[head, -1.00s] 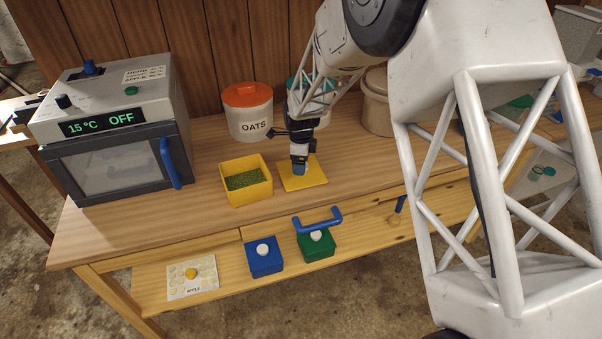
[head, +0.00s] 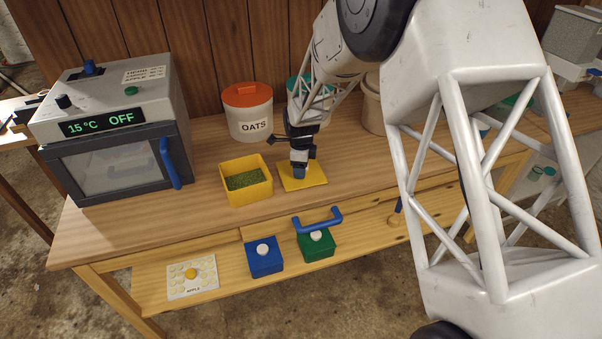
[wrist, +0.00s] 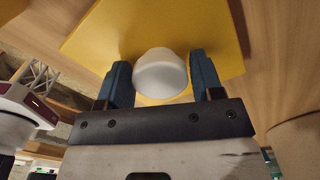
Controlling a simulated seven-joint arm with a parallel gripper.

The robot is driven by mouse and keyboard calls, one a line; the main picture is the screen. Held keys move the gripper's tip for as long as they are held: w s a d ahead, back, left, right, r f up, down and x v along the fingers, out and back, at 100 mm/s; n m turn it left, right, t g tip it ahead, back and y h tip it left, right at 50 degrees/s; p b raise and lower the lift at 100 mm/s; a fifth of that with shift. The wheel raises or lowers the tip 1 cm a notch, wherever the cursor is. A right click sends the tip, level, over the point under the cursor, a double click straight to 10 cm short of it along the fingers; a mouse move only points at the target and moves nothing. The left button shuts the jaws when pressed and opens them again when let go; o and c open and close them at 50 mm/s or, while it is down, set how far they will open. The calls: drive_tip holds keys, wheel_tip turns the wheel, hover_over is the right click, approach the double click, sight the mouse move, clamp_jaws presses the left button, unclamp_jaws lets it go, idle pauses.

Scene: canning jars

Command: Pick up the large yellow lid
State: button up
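The large yellow lid (head: 315,180) is a flat square lying on the wooden table, right of the yellow box. Its white knob (wrist: 160,73) shows in the wrist view and is hidden behind my gripper in the head view. My gripper (head: 299,173) is down over the lid. In the wrist view its two blue fingers (wrist: 163,82) stand on either side of the knob, open, with little room around it. I cannot tell whether either finger touches the knob.
A yellow box (head: 247,195) with green contents stands left of the lid. Behind are an OATS canister (head: 248,115) and a beige bin (head: 374,108). An oven (head: 115,130) stands at left.

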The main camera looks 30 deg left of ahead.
drive_tip(key=c, duration=0.6)
drive_tip(key=shift+r, duration=0.15)
drive_tip(key=shift+r, duration=0.55)
drive_tip(key=shift+s+d+r, duration=0.15)
drive_tip(key=shift+s+r, duration=0.05)
drive_tip(key=shift+r, duration=0.35)
drive_tip(key=shift+s+d+r, duration=0.1)
drive_tip(key=shift+s+r, duration=0.05)
drive_tip(key=shift+r, duration=0.4)
drive_tip(key=s+d, duration=0.3)
drive_tip(key=s, duration=0.1)
drive_tip(key=s+d+r, duration=0.1)
drive_tip(key=s+d, duration=0.5)
drive_tip(key=s, duration=0.1)
drive_tip(key=shift+s+d+r, duration=0.15)
drive_tip(key=shift+s+d, duration=0.15)
drive_tip(key=shift+s, duration=0.05)
drive_tip(key=shift+a+r, duration=0.1)
